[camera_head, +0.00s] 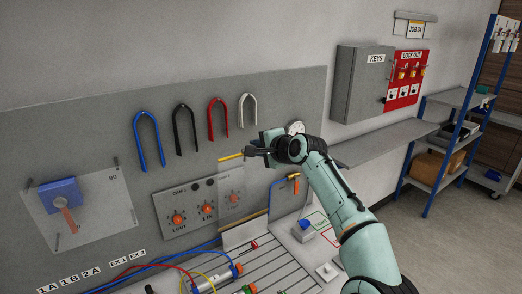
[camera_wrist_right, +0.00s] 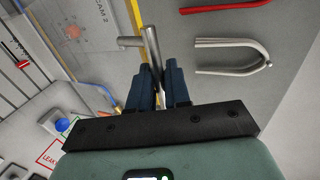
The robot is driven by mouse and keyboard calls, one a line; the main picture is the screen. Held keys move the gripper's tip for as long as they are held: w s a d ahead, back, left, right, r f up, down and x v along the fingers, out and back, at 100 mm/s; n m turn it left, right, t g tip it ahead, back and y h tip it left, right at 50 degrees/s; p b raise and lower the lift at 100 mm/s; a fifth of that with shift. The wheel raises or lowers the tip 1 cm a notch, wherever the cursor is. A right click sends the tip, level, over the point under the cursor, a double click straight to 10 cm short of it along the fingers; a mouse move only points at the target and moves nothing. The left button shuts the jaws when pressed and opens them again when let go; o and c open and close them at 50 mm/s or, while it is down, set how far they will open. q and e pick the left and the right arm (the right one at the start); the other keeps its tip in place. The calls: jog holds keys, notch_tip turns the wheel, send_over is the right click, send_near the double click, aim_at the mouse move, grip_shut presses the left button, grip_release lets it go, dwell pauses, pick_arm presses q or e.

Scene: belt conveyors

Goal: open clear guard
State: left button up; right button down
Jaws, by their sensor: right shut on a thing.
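A clear guard (camera_head: 232,188) with a yellow strip along its top covers the right-hand dial of the grey cam panel. It also shows in the right wrist view (camera_wrist_right: 88,22), with a CAM 2 label and a red dial seen through it. My right gripper (camera_head: 254,152) is at the guard's upper right. In the right wrist view a grey metal bent handle (camera_wrist_right: 152,50) stands between the two dark blue fingers of my right gripper (camera_wrist_right: 161,82), which are shut on it. Where the handle joins the guard is unclear. My left gripper is not in view.
Hooked tools in blue, black, red and white (camera_head: 248,110) hang on the board above. The slotted bench (camera_head: 280,270) below holds a cylinder and hoses. A grey shelf (camera_head: 385,142) and key cabinet (camera_head: 358,85) stand right.

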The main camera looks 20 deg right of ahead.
dwell(0.3)
jog(key=c, duration=1.3)
grip_release()
jog(key=shift+s+d+r, duration=0.1)
jog(key=shift+s, duration=0.05)
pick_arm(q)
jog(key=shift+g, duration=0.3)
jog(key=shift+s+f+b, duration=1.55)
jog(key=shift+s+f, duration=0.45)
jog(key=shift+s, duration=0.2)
pick_arm(e)
jog(key=shift+v, duration=6.5)
